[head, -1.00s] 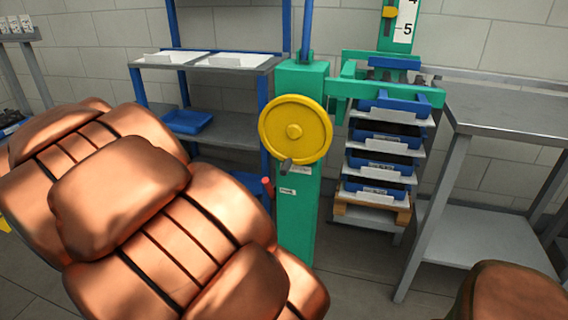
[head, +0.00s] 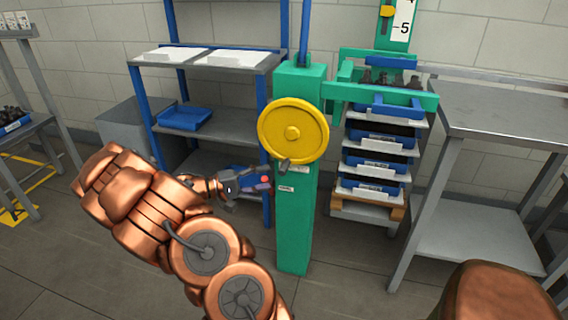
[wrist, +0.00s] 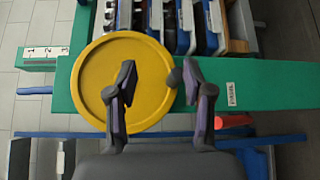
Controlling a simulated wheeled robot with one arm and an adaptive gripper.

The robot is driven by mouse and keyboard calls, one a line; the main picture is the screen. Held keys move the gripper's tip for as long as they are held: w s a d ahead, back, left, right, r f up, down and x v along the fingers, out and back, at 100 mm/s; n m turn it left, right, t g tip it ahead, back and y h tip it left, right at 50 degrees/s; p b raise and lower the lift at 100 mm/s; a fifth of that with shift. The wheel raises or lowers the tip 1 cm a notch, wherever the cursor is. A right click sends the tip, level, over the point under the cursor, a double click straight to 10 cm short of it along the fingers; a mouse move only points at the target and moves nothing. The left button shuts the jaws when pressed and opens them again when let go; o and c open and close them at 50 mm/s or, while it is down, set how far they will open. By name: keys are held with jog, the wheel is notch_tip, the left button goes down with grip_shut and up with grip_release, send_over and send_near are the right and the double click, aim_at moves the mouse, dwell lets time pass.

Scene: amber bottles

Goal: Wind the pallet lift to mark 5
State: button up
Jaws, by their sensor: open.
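The yellow hand wheel (head: 293,131) is on the front of the green lift column (head: 295,225). Its dark crank knob (head: 285,166) is at the wheel's lower rim. The yellow pointer (head: 388,12) on the scale (head: 404,28) sits above the 5 mark, with the scale's top cut off. My gripper (head: 262,184) is just left of the column, below the wheel. In the wrist view my open gripper (wrist: 160,82) spans part of the wheel (wrist: 150,85), and the knob (wrist: 174,77) shows between the fingers, close to the right one. I cannot tell whether they touch.
A red lever (wrist: 232,121) sticks out from the column beside the right finger. Stacked blue crates (head: 380,157) with bottles stand on a pallet (head: 368,206) behind the column. A blue-framed shelf (head: 235,133) stands left, a grey table (head: 505,108) right.

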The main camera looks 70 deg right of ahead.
aim_at(284, 167)
jog(key=w+d+f+n+t+h+p, duration=0.1)
jog(key=w+d+f+h, duration=0.25)
jog(key=d, duration=0.25)
jog(key=shift+y, duration=0.45)
jog(key=shift+f+x, duration=0.15)
jog(key=shift+x, duration=1.9)
jog(key=shift+f+x, duration=0.15)
jog(key=shift+x, duration=1.85)
jog(key=shift+s+a, duration=0.15)
jog(key=shift+s, duration=0.05)
grip_shut()
